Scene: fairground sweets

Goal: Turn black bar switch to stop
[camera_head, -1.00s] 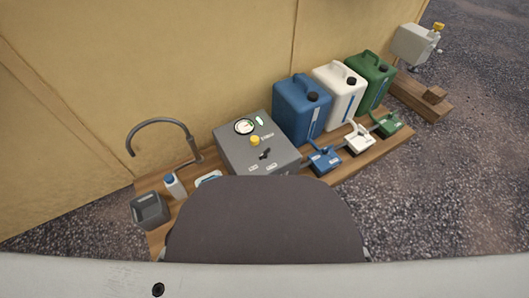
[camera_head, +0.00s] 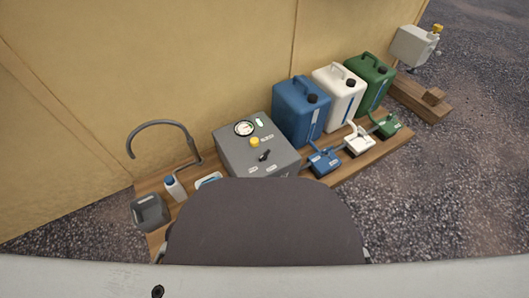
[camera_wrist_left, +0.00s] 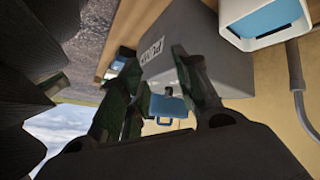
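The black bar switch (camera_head: 264,156) sits on the sloping top of a grey control box (camera_head: 238,158), below a yellow knob (camera_head: 255,141). Its small labels are too small to read. In the left wrist view the grey box (camera_wrist_left: 207,45) shows close beyond the fingers, with a white label (camera_wrist_left: 152,55) on it. My left gripper (camera_wrist_left: 155,75) has its fingers apart and nothing shows held between them. I cannot tell whether it touches the box, and the switch is not clear there. My right gripper is in neither view.
A round gauge (camera_head: 244,128) and green light (camera_head: 258,121) are on the box. Blue (camera_head: 300,110), white (camera_head: 338,92) and green (camera_head: 370,80) canisters stand right of it. A curved hose (camera_head: 160,124), bottle (camera_head: 174,188) and grey tub (camera_head: 150,213) are left, on the wooden board.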

